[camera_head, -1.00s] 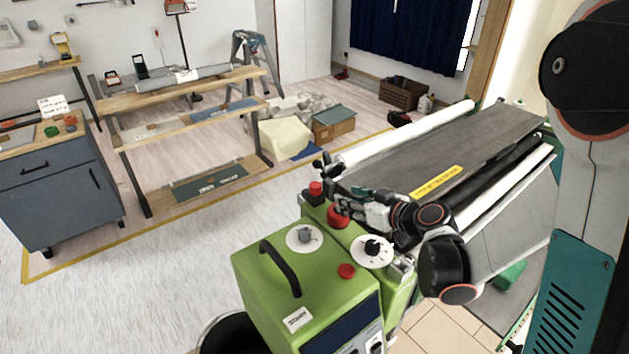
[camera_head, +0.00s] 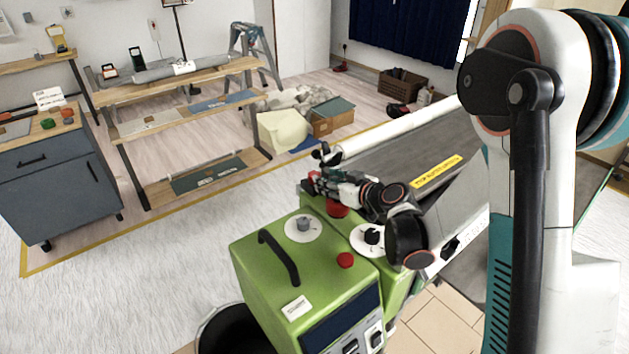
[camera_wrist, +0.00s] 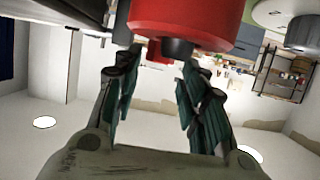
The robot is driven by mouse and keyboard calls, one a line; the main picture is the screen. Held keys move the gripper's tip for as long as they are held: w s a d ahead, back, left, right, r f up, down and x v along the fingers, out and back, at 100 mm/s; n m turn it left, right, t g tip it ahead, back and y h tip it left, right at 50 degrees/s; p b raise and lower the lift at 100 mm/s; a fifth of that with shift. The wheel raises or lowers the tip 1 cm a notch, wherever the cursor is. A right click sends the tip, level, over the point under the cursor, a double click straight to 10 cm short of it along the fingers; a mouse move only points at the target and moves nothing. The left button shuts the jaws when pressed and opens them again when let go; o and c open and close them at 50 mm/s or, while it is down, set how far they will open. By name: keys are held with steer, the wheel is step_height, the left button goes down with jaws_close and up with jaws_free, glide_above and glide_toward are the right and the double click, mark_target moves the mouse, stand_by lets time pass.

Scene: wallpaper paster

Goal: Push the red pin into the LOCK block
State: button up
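My gripper (camera_head: 318,181) reaches left over the far edge of the green machine. In the wrist view, which is upside down, its two fingers (camera_wrist: 158,75) stand apart with a clear gap. A large red cylinder (camera_wrist: 190,18) with a dark stub is close at the fingertips, and a smaller red piece (camera_wrist: 154,52) shows behind it. I cannot tell which is the pin, or whether the fingers touch either. In the head view, the fingers largely hide the red part and dark block there. No LOCK lettering is legible.
The green machine (camera_head: 262,262) carries a black handle, dials, a red button (camera_head: 345,260) and a larger red knob (camera_head: 337,209) under my gripper. A white roller (camera_head: 400,130) and grey bed lie behind. Open floor is at left.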

steer(key=x, duration=0.2)
steer(key=b+x, duration=0.1)
steer(key=x, duration=0.2)
steer(key=shift+r+b, duration=0.25)
steer(key=shift+b, duration=0.05)
steer(key=c, duration=0.7)
steer(key=shift+r, duration=0.15)
